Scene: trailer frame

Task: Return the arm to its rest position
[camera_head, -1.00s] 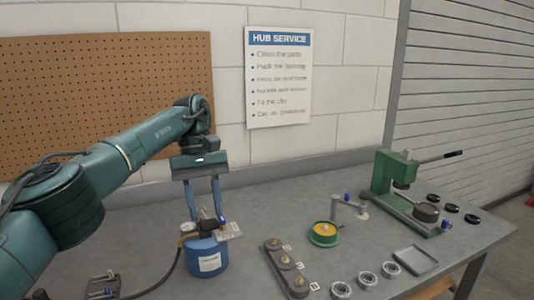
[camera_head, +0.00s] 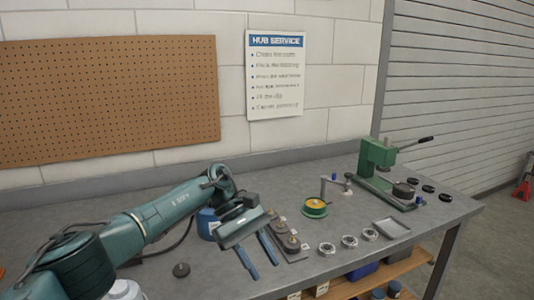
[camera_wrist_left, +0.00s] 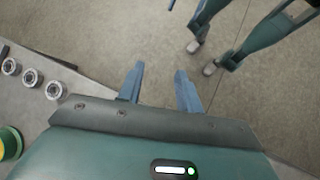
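My left arm comes in from the left in the head view. Its gripper (camera_head: 258,261) has two blue fingers spread apart with nothing between them, pointing down over the front part of the grey workbench (camera_head: 345,262). In the left wrist view the left gripper (camera_wrist_left: 160,85) is also open and empty, with concrete floor beyond the fingertips. The right gripper does not show in the head view.
A blue canister (camera_head: 208,222) stands partly hidden behind my left arm. A grey holder (camera_head: 290,240) with several knobs is close to the left gripper. Bearings (camera_head: 349,241), a yellow-green dish (camera_head: 315,207), a tray (camera_head: 391,227) and a green press (camera_head: 375,160) stand to the right.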

